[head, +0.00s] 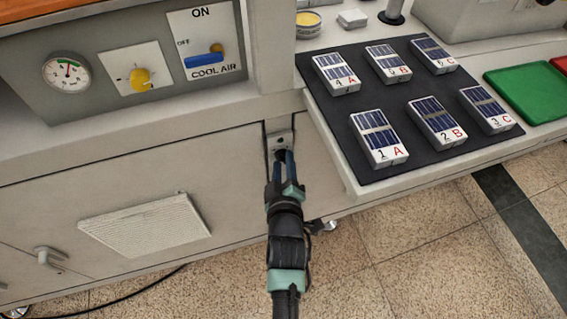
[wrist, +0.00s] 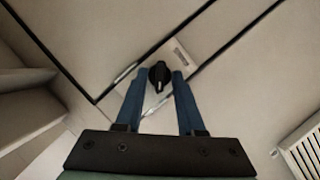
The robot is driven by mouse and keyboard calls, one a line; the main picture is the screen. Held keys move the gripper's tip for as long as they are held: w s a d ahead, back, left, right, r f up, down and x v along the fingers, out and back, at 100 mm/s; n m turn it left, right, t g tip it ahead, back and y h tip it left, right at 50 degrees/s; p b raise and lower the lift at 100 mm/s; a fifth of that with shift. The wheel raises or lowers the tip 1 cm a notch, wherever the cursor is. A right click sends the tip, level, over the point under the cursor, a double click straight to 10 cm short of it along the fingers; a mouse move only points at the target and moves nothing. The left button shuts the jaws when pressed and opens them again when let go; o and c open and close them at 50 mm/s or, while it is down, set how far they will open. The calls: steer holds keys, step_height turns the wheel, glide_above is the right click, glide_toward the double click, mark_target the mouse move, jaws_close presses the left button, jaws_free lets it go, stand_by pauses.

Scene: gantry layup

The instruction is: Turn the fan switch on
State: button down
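A black rotary knob (wrist: 160,75) sits on a small light plate (wrist: 186,52) on the cabinet front. In the head view the plate (head: 279,137) is just beyond my fingertips, and the knob is mostly hidden. The plate's label is too small to read. My gripper (head: 283,158) points at the plate. In the wrist view its two blue fingers (wrist: 157,80) are apart, one on each side of the knob. A small gap shows at the left finger; contact at the right finger cannot be told.
A panel at upper left holds a gauge (head: 67,73), a yellow knob (head: 141,78) and a blue COOL AIR lever (head: 204,61) beside OFF. A black mat (head: 347,111) with several labelled solar pieces lies on the bench at right. A vent (head: 145,226) is left of my arm.

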stand_by(0.4)
steer(key=m+g+y+b, duration=0.1)
steer(key=m+b, duration=0.1)
steer(key=m, duration=0.1)
steer(key=shift+d, duration=0.15)
steer(key=shift+w+d+m+g+y+b, duration=0.2)
steer(key=shift+m+y+b, duration=0.55)
steer(key=shift+m+y, duration=0.6)
steer(key=shift+s+d+m+g+y+b, duration=0.1)
steer(key=shift+m+g+y+b, duration=0.25)
steer(key=shift+m+y+b, duration=0.95)
steer(key=shift+w+d+m+g+y+b, duration=0.2)
steer(key=shift+m+y, duration=0.45)
steer(key=shift+m, duration=1.3)
steer(key=shift+s+a, duration=0.15)
steer(key=shift+s, duration=0.05)
steer(key=c, duration=0.9)
jaws_free()
